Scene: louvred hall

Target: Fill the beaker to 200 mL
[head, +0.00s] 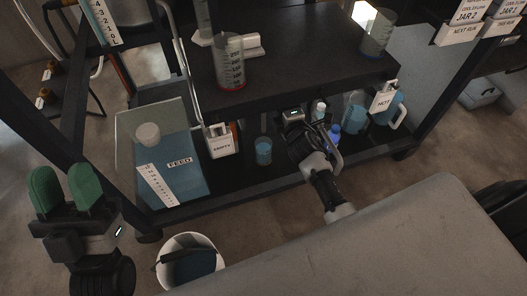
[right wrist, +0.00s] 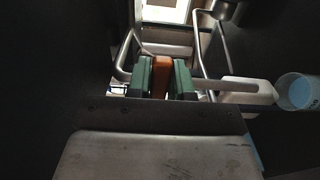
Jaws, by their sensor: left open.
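A clear graduated beaker (head: 230,66) stands upright on the dark upper shelf, red around its base; no clear liquid level shows in it. A feed tank (head: 180,160) with blue liquid, a scale strip and a FEED label stands at lower left. My left gripper (head: 66,180) is open and empty at the left, with green fingers, away from the shelves. My right gripper (right wrist: 163,80) reaches toward the shelf unit. In the right wrist view its green fingers sit against both sides of an orange piece (right wrist: 162,76). The head view hides those fingertips.
A second beaker (head: 378,34) stands at the upper shelf's right corner. A white bucket (head: 190,262) stands on the floor.

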